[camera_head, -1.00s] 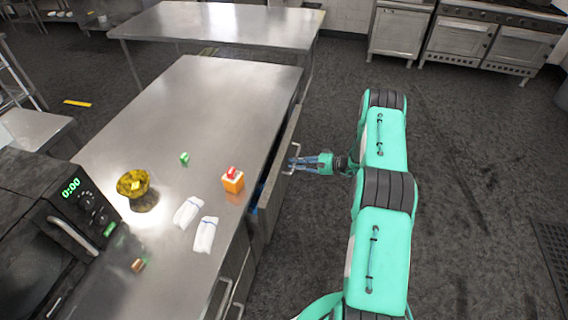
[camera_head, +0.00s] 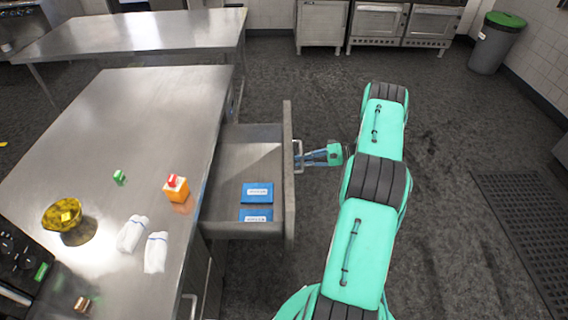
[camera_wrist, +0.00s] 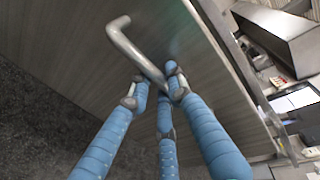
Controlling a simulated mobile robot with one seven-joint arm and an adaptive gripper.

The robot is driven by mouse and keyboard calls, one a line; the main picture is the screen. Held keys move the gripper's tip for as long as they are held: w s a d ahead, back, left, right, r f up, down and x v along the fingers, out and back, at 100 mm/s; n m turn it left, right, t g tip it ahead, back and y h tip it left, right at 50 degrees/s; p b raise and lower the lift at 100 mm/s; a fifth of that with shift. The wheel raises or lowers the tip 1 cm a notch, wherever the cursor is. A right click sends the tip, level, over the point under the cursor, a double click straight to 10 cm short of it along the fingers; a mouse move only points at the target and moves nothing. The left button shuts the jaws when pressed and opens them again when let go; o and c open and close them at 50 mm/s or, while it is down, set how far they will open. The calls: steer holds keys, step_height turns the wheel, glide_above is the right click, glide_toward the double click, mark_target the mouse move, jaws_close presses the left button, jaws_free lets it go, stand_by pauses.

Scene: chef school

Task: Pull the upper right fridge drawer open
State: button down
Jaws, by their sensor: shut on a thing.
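The drawer (camera_head: 289,195) of the steel counter stands pulled far out, its inside showing in the head view. Two blue packs with white labels, one pack (camera_head: 257,192) and another (camera_head: 256,215), lie in its near part. Its bar handle (camera_wrist: 133,46) crosses the wrist view on the grey drawer front (camera_wrist: 70,38). My gripper (camera_head: 303,156) is at the outer face of the drawer front, with its blue fingers closed around the handle. In the wrist view the fingertips (camera_wrist: 156,88) meet at the lower end of the handle.
Dark floor to the right of my arm is free up to a floor grate (camera_head: 530,230).

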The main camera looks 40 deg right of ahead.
steer(key=f+b+v, duration=0.2)
steer(key=v, duration=0.9)
steer(key=shift+s+d, duration=0.25)
steer(key=shift+d, duration=0.2)
steer(key=c, duration=1.6)
jaws_free()
steer(key=shift+f, duration=0.1)
steer(key=shift+c, duration=0.2)
steer(key=v, duration=1.2)
steer(key=shift+f, duration=0.1)
